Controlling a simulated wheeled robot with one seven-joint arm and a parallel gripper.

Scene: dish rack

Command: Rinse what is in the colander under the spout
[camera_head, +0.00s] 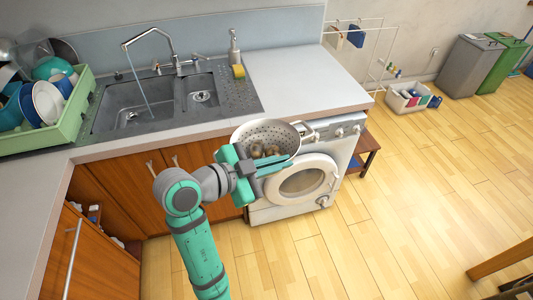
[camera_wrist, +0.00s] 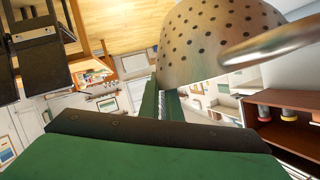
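The grey perforated colander (camera_head: 268,132) is in the air by the counter's front edge, above and in front of the washing machine. Several small brown round things (camera_head: 264,151) lie in it. My gripper (camera_head: 252,168) is at its near side and appears shut on it; the exact contact is hidden. The wrist view shows the colander's holed outer wall (camera_wrist: 215,42) and a metal handle or rim bar (camera_wrist: 280,42) close up. The spout (camera_head: 146,41) arches over the left sink basin (camera_head: 125,106), left of the colander, and a thin stream of water (camera_head: 139,85) runs from it.
A green dish rack (camera_head: 70,115) with dishes stands left of the sink. The counter right of the sink (camera_head: 300,85) is clear. The washing machine (camera_head: 300,185) is below the colander.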

